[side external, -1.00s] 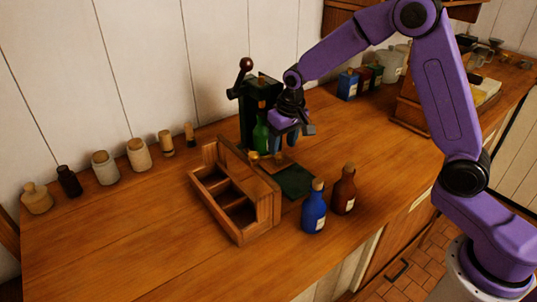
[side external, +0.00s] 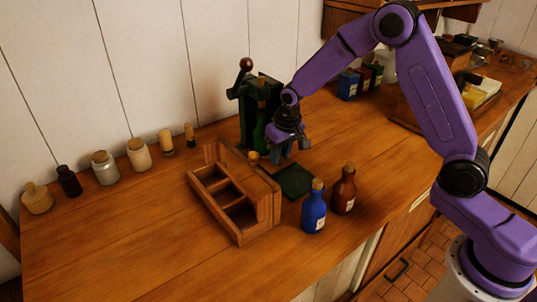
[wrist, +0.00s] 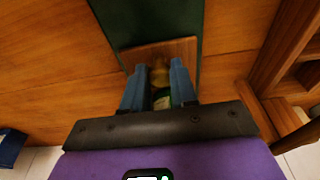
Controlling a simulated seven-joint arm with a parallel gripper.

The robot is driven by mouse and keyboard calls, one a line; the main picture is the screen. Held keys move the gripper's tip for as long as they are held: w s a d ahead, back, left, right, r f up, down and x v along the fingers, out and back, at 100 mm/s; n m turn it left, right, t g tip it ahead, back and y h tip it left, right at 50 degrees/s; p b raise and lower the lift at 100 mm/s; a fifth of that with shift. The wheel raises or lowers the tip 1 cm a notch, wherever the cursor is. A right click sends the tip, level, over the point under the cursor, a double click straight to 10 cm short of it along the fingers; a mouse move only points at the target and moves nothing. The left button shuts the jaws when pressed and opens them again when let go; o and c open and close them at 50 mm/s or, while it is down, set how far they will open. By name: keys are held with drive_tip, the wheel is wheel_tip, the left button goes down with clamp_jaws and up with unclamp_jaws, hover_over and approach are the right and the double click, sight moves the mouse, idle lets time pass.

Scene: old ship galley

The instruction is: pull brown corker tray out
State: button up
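The brown corker tray (wrist: 180,48) is a flat wooden piece with a small brass knob (wrist: 160,68), on the dark green corker base (wrist: 150,18) in the wrist view. My gripper (wrist: 160,68) has its blue fingers apart on either side of the knob; contact cannot be told. In the side view my gripper (side external: 283,157) is low in front of the dark green corker (side external: 247,108) and hides most of the tray.
A wooden divided crate (side external: 225,222) stands left of the base. A blue bottle (side external: 314,212) and a brown bottle (side external: 344,192) stand upright in front of it. Several jars line the wall at left.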

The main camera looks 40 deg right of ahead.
drive_tip(key=shift+s, duration=5.4)
drive_tip(key=o, duration=1)
wheel_tip(320, 180, up, 7)
